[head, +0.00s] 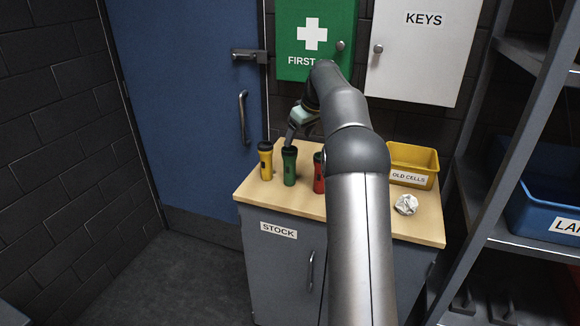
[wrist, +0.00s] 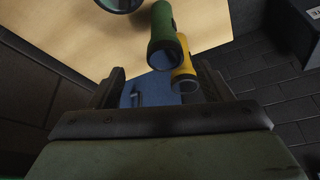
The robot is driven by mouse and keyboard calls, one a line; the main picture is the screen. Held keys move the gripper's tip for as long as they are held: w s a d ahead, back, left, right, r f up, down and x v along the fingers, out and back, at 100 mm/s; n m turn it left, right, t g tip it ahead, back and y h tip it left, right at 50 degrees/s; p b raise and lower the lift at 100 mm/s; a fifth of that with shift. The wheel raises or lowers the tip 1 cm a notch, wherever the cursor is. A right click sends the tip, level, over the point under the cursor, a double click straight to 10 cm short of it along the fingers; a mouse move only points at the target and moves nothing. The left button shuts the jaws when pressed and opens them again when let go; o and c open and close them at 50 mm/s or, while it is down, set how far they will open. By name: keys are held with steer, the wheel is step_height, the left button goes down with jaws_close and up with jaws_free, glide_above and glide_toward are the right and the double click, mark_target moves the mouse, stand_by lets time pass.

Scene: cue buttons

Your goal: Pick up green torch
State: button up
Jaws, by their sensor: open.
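The green torch (head: 289,165) stands upright on the wooden top of the stock cabinet, between a yellow torch (head: 265,160) and a red torch (head: 319,172). My gripper (head: 292,136) is just above and behind the green torch's dark top, and my arm hides part of it. In the wrist view my gripper (wrist: 160,82) is open, with nothing between its fingers. The green torch (wrist: 163,32) shows beyond the fingers, with the yellow torch (wrist: 184,68) beside it. My arm covers part of the red torch's right side.
A green first-aid box (head: 290,35) and a white keys box (head: 410,65) hang above. A metal shelf stands right.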

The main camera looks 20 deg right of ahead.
mark_target(293, 149)
steer(key=x, duration=0.5)
steer(key=shift+w+a, duration=0.1)
steer(key=shift+a+p+x, duration=0.15)
steer(key=shift+p+x, duration=0.25)
steer(key=shift+x, duration=0.95)
steer(key=shift+a+p+x, duration=0.15)
steer(key=shift+p+x, duration=0.25)
steer(key=shift+x, duration=0.95)
steer(key=shift+r, duration=0.1)
steer(key=c, duration=1.2)
